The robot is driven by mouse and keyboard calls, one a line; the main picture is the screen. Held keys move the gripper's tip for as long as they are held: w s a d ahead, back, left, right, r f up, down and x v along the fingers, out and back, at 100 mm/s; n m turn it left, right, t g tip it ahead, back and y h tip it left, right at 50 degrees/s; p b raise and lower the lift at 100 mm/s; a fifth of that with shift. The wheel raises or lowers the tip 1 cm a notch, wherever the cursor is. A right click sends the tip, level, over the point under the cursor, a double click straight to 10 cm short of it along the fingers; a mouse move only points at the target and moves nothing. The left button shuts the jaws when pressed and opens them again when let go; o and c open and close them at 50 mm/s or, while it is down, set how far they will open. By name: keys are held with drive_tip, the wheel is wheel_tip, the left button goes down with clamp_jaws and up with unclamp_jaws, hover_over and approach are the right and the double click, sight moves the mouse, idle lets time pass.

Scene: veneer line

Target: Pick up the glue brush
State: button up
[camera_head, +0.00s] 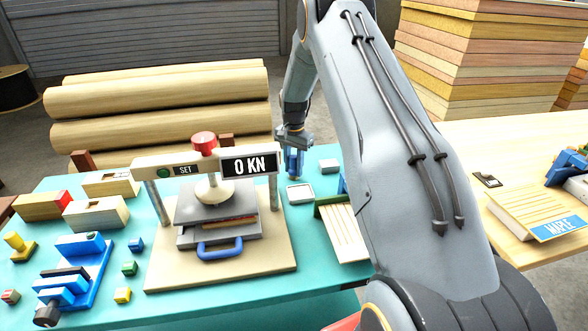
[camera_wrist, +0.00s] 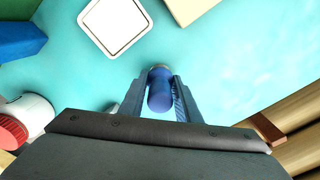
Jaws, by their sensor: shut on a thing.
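My gripper (camera_head: 293,150) is at the back of the turquoise table, behind the press and beside its right post. In the wrist view my gripper (camera_wrist: 160,92) has its two fingers closed on the sides of a blue cylindrical handle (camera_wrist: 160,97), which I take to be the glue brush. The blue handle also shows below the fingers in the head view (camera_head: 293,163). Its far end is hidden, and I cannot tell whether it touches the table.
The press (camera_head: 270,252) with a red knob and "0 KN" display stands left of my gripper. A white square dish (camera_head: 300,194) lies just in front. Logs (camera_head: 160,98) are stacked behind. A slatted wooden rack (camera_head: 345,232) stands to the right.

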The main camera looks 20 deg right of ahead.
wheel_tip(320, 180, up, 10)
drive_tip(key=b, duration=0.3)
idle(1.8)
